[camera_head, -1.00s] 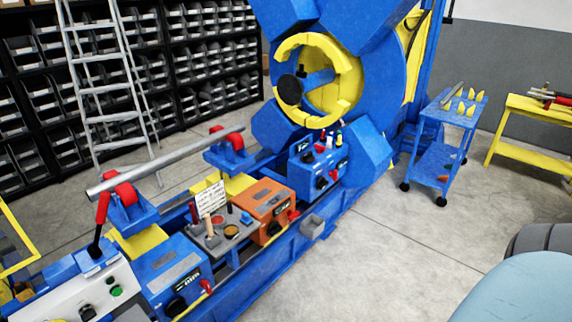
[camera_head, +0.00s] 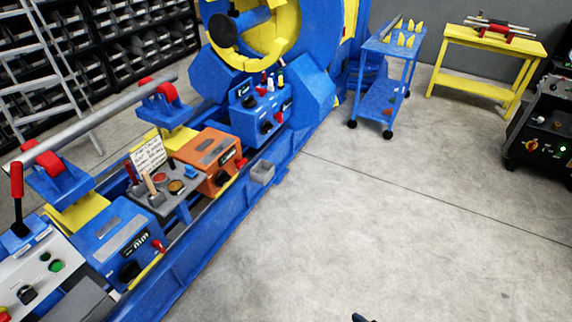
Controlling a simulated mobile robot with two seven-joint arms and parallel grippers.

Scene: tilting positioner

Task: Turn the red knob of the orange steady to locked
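The orange steady (camera_head: 208,155) is a box on the blue machine bed, left of centre. Its red knob (camera_head: 241,162) sticks out at the right end of its front face, above a black round knob (camera_head: 221,179). The red knob is small here, and I cannot read its setting. Neither of my grippers can be made out in the view, and nothing touches the steady. A small dark piece shows at the bottom edge, too cut off to identify.
A blue steady (camera_head: 118,243) stands nearer on the bed, and a blue box (camera_head: 262,115) farther along. A grey tool tray (camera_head: 170,192) with a sign lies between the steadies. A blue cart (camera_head: 378,98) and yellow table (camera_head: 487,62) stand behind. The concrete floor (camera_head: 400,220) is clear at right.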

